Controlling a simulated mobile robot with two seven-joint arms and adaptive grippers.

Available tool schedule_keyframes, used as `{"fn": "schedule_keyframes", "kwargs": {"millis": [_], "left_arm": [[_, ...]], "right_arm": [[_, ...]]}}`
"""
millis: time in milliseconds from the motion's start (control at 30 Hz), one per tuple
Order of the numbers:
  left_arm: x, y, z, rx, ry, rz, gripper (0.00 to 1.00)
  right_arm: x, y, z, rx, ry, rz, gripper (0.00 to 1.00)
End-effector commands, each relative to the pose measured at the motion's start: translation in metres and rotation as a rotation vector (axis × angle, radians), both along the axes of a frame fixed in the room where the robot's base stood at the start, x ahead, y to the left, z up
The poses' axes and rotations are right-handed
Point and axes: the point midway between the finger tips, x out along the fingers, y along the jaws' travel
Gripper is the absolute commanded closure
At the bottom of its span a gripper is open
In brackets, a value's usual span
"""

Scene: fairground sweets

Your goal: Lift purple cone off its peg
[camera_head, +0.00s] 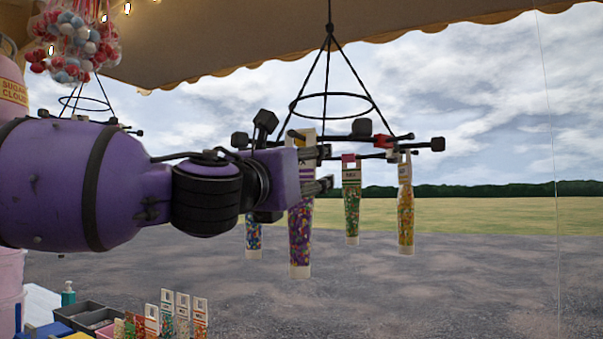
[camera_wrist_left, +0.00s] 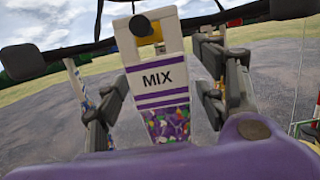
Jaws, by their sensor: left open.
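The purple cone (camera_head: 300,240) is a clear tapered bag of mixed sweets with a purple-striped MIX label. It hangs upright from a peg (camera_wrist_left: 143,27) of the black hanging rack (camera_head: 332,97). My left gripper (camera_head: 322,170) reaches in from the left at the height of the cone's upper part and covers part of it. In the left wrist view the purple cone (camera_wrist_left: 158,85) stands between the two open fingers, with a visible gap on each side. The peg passes through the hole in its header. My right gripper is not in view.
A green cone (camera_head: 352,205), an orange cone (camera_head: 405,215) and a blue cone (camera_head: 253,238) hang close by on the same rack. Several more cones (camera_head: 182,315) stand low at the front, beside grey bins (camera_head: 85,310). Open air lies to the right.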

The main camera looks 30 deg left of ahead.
Motion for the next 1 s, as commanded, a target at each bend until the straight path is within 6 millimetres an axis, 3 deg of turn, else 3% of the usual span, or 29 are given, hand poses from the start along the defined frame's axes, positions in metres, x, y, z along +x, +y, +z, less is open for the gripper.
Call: {"fn": "schedule_keyframes", "kwargs": {"millis": [167, 467, 1000], "left_arm": [[0.0, 0.0, 0.0, 0.0, 0.0, 0.0, 0.39], [0.0, 0.0, 0.0, -0.001, 0.0, 0.0, 0.77], [-0.001, 0.0, 0.01, -0.001, -0.001, 0.0, 0.78]], "right_arm": [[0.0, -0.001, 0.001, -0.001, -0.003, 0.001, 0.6], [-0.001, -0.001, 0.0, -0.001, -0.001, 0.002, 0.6], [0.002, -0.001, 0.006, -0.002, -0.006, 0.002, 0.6]]}}
